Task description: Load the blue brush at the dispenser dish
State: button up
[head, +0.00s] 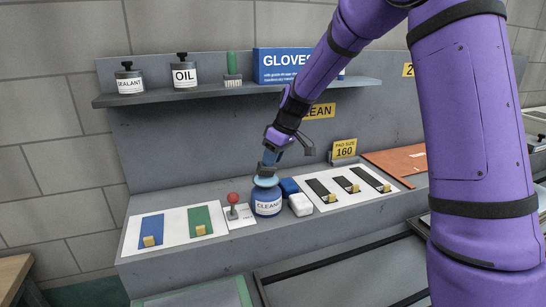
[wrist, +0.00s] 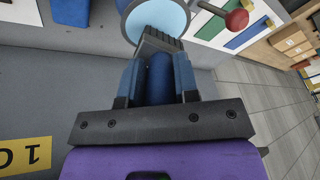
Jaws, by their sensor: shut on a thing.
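The dispenser is a dark blue bottle (head: 267,206) with a white label starting "CLEAN", standing on the grey ledge. A round light-blue dish (head: 265,181) tops it, and the dish also shows at the top of the wrist view (wrist: 172,17). My gripper (head: 270,157) is right above the dish, pointing down. In the wrist view its two fingers (wrist: 158,85) are shut on the blue handle of the blue brush (wrist: 159,75). The dark ribbed brush head overlaps the dish's edge in that view. I cannot tell whether the bristles touch the dish.
A blue block (head: 289,186) and a white block (head: 300,205) sit close right of the bottle. A red-knobbed lever (head: 233,199) stands close left. A white board (head: 177,228) holds blue and green panels. A green-handled brush (head: 232,72) stands on the shelf above.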

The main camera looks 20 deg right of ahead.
jog(key=shift+f, duration=1)
dwell(2.1)
jog(key=shift+r, duration=3.5)
